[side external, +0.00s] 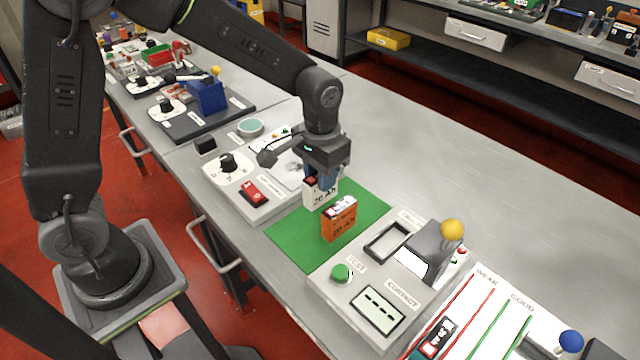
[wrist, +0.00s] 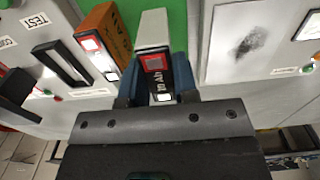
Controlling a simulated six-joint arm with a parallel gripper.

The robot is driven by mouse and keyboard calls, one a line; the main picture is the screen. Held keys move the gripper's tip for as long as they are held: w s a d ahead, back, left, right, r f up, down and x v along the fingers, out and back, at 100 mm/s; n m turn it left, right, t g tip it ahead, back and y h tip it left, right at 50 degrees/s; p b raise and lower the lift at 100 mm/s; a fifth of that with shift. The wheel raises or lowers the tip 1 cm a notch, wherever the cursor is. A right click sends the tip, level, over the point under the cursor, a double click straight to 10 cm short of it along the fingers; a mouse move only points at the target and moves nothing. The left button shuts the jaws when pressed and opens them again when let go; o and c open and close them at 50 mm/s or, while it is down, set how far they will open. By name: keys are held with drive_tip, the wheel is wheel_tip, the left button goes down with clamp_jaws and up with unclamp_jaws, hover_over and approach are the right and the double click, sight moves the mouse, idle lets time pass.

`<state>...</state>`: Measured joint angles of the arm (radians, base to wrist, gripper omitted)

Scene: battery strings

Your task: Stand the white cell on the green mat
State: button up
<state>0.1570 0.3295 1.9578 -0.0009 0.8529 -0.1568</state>
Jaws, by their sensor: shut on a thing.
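The white cell (side external: 318,194) is upright in my gripper (side external: 322,181), over the back part of the green mat (side external: 289,243). In the wrist view my gripper (wrist: 157,92) is shut on the white cell (wrist: 153,29), with blue fingers on both sides of it. I cannot tell whether its base touches the mat. An orange cell (side external: 339,222) stands upright on the mat just in front of the white one. The orange cell also shows to the left in the wrist view (wrist: 103,31), close beside the white cell.
A tester with a green button (side external: 341,273) and an empty framed slot (side external: 387,240) stands at the mat's front right. A control box with a red switch (side external: 254,193) is at its left. The mat's front left is bare. The bench behind is clear.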

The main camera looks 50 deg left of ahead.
drive_tip(key=shift+f, duration=1.4)
drive_tip(key=shift+f, duration=0.15)
drive_tip(key=o, duration=0.9)
